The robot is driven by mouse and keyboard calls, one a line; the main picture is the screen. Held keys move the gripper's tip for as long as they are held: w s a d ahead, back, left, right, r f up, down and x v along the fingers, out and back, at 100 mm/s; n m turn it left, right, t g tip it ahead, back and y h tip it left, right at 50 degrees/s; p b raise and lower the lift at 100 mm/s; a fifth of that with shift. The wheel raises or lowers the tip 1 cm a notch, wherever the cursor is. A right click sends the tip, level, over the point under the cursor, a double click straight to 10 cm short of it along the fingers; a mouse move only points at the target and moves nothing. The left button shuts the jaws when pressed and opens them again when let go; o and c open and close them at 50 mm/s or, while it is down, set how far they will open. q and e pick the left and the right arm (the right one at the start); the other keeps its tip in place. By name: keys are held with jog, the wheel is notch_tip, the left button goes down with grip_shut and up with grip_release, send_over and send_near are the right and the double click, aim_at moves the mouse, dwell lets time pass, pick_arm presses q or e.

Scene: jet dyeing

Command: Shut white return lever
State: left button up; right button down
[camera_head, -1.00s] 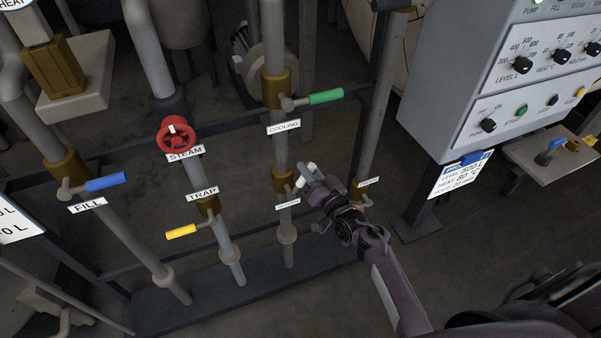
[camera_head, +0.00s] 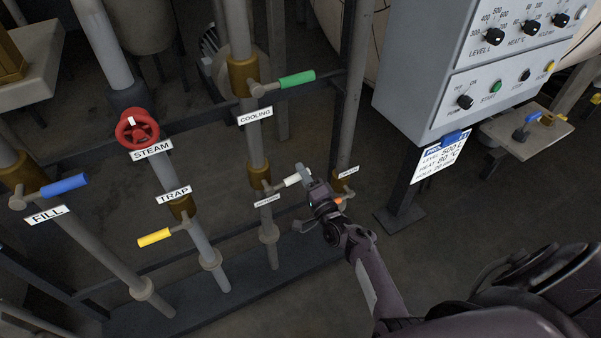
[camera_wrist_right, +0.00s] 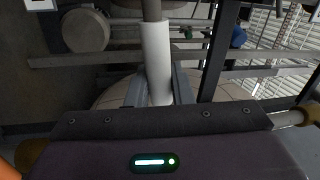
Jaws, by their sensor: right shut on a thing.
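The white return lever (camera_head: 293,180) sticks out to the right and slightly up from its valve on the middle pipe, below the green cooling lever. My right gripper (camera_head: 305,176) is shut on the outer part of this lever. In the right wrist view the white handle (camera_wrist_right: 157,55) runs between the two fingers (camera_wrist_right: 158,92), one on each side. The fingers hide part of the handle's end. My left gripper is not in view.
The green cooling lever (camera_head: 297,80) is above. The yellow trap lever (camera_head: 155,237), red steam wheel (camera_head: 137,128) and blue fill lever (camera_head: 64,185) are to the left. A drain pipe (camera_head: 348,140) stands close behind my gripper. The grey control box (camera_head: 405,75) is at right.

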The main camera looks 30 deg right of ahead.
jog(key=shift+f+m+b, duration=0.3)
jog(key=shift+f+m, duration=0.5)
jog(key=shift+m, duration=0.1)
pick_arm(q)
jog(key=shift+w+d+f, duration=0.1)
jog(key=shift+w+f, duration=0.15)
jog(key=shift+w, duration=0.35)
pick_arm(e)
jog(key=shift+f, duration=0.1)
jog(key=c, duration=1.3)
grip_release()
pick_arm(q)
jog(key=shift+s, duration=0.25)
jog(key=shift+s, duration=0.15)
pick_arm(e)
jog(key=shift+s, duration=0.1)
